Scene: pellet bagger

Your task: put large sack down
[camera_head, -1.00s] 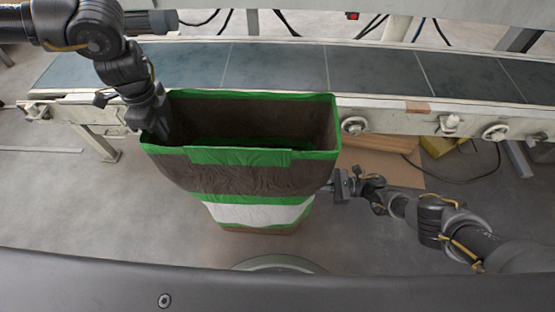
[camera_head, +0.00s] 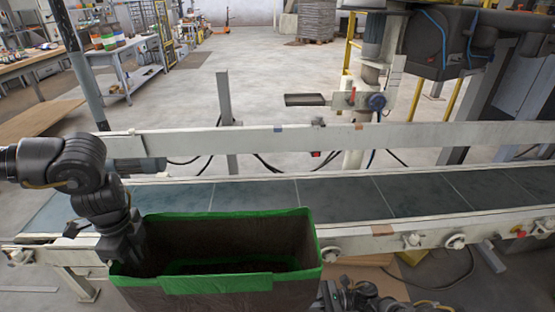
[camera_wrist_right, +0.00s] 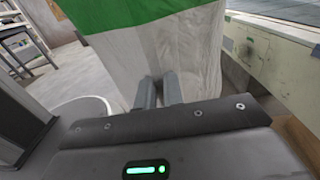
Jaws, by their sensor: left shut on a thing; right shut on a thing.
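The large sack (camera_head: 215,283) is brown with green bands and stands upright with its mouth open, in front of the conveyor. Its inside looks dark, and its lower part is cut off in the head view. In the right wrist view its green and white lower side (camera_wrist_right: 155,45) shows. My left gripper (camera_head: 128,255) is shut on the sack's left rim. My right gripper (camera_wrist_right: 158,88) is shut on the sack's lower side. In the head view only part of my right arm shows, at the bottom edge. The sack's base is hidden.
The conveyor belt (camera_head: 345,197) runs across behind the sack, and its near frame is close to the sack. A brown board (camera_head: 375,272) lies on the floor at right. A spout machine (camera_head: 345,100) stands beyond the belt. Workbenches (camera_head: 125,75) are far left.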

